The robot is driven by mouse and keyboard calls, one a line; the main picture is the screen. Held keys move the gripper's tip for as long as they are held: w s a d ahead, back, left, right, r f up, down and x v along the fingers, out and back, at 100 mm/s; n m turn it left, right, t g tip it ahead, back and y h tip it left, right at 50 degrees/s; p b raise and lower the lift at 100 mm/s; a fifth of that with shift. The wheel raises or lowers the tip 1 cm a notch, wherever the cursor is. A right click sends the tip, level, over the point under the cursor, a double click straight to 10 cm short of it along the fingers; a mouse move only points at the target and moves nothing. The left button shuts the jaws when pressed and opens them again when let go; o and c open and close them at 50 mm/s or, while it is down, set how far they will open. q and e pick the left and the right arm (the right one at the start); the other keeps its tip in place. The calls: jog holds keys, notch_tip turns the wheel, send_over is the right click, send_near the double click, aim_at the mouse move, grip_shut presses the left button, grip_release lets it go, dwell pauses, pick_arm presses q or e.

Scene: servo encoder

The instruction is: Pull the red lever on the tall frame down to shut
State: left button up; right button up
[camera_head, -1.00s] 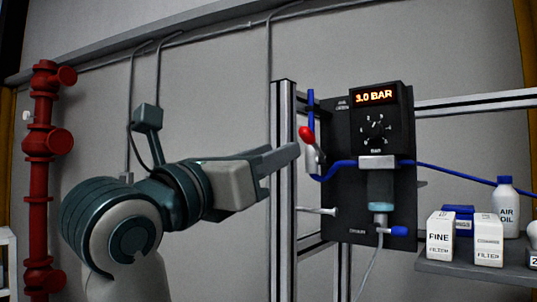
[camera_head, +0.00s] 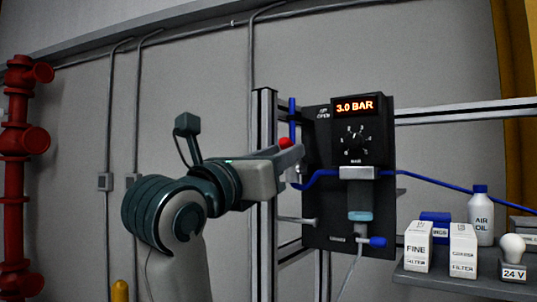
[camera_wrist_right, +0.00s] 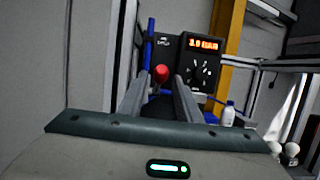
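The red lever knob (camera_head: 285,142) shows just above my right gripper's fingers in the head view, on the left side of the black panel (camera_head: 322,225) on the tall metal frame (camera_head: 264,200). In the right wrist view the red knob (camera_wrist_right: 161,73) appears between the two fingertips. My right gripper (camera_head: 292,157) is open, with a gap on both sides of the knob in the right wrist view (camera_wrist_right: 161,85). I cannot tell if a finger touches it. The fingers hide most of the lever's arm in the head view. My left gripper is not in view.
The panel carries a display (camera_head: 354,106) reading 3.0 BAR and a dial (camera_head: 358,142). Blue tubing (camera_head: 435,180) runs right. A shelf (camera_head: 450,281) at right holds filter boxes (camera_head: 418,247) and an oil bottle (camera_head: 481,215). A red pipe (camera_head: 14,190) stands far left.

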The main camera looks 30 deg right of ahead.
jog(key=shift+x, duration=1.6)
jog(key=shift+c, duration=0.7)
jog(key=shift+c, duration=1.3)
